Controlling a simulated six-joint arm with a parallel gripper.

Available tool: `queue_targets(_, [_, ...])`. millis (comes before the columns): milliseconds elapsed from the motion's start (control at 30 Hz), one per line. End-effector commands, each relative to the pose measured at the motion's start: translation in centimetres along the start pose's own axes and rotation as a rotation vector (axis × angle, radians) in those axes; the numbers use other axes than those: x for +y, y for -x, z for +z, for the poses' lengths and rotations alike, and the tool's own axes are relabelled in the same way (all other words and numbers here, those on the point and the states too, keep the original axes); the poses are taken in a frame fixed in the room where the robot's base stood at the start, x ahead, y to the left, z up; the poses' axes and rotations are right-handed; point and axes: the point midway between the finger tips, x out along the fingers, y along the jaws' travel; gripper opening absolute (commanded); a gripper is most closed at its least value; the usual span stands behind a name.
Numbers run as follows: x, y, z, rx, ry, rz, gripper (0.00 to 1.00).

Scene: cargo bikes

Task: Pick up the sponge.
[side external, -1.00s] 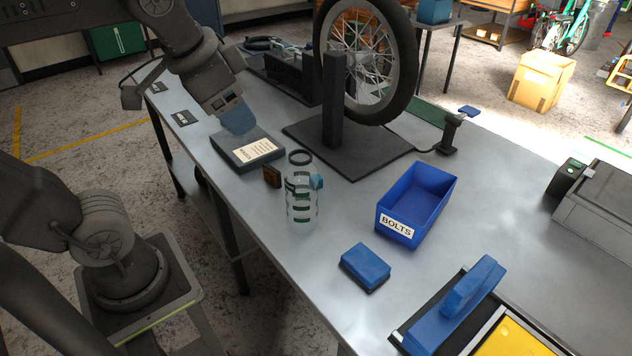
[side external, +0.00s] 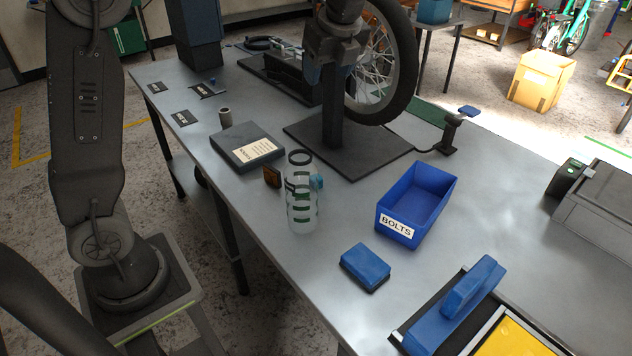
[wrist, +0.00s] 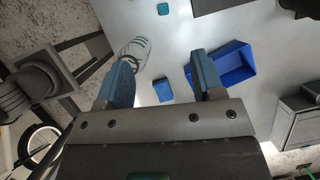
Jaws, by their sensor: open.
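A blue block with a dark bottom layer, which looks like the sponge (side external: 366,263), lies flat on the grey workbench in front of the bolts bin. It also shows in the wrist view (wrist: 162,90), in the gap between my fingers but farther off. My gripper (side external: 318,68) is high in front of the wheel stand, well apart from the block. In the wrist view my two blue-tipped fingers (wrist: 163,78) are spread wide with nothing held between them.
The blue bolts bin (side external: 410,222) is close behind right. A blue-handled tool (side external: 458,303) lies front right. A wheel (side external: 402,75) on a stand rises behind.

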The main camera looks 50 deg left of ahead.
Motion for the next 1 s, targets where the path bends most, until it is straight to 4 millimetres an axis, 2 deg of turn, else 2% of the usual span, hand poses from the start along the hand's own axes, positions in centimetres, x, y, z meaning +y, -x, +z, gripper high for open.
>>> queue_targets(67, [-0.9, -0.7, 0.0, -0.013, -0.060, 0.016, 0.62])
queue_targets(267, [-0.5, -5.0, -1.7, -0.012, -0.064, 0.021, 0.62])
queue_targets(533, [-0.1, -13.0, -5.0, -0.010, -0.063, 0.023, 0.62])
queue_targets(667, [-0.1, -16.1, -6.1, -0.011, -0.061, 0.019, 0.62])
queue_targets(867, [0.0, -19.0, -6.4, -0.012, -0.058, 0.018, 0.62])
queue_targets(1000, [0.0, -21.8, -6.4, -0.011, -0.058, 0.019, 0.62])
